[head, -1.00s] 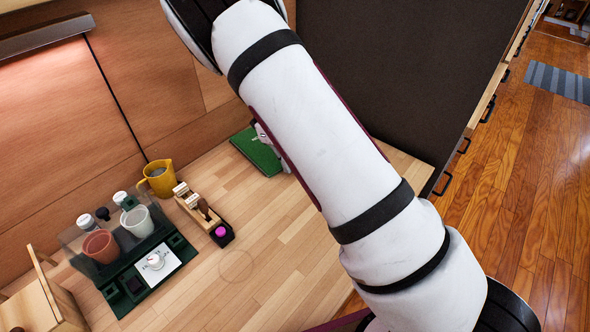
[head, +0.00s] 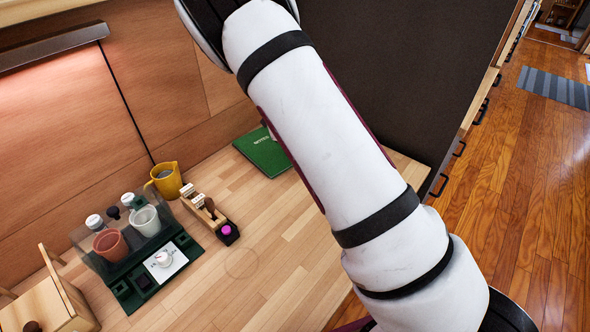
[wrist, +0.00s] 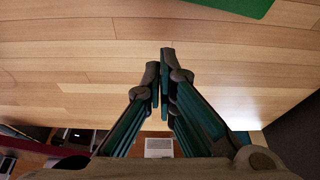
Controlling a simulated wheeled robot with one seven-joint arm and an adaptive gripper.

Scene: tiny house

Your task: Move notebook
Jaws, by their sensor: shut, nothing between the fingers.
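The green notebook (head: 263,152) lies flat on the wooden counter near the back wall, with pale lettering on its cover. My arm hides its right edge in the head view. In the wrist view a green corner of the notebook (wrist: 238,6) shows at the top edge, beyond my fingertips and to the right. My gripper (wrist: 161,65) is shut and empty over bare counter, apart from the notebook. The head view does not show its fingers, since my arm blocks them.
Left of the notebook stand a yellow pitcher (head: 165,180), a wooden caddy with small tools (head: 209,215) and a dark tray (head: 127,293) with cups and bottles. A tall dark panel (head: 400,75) rises on the right. The front counter (head: 275,270) is clear.

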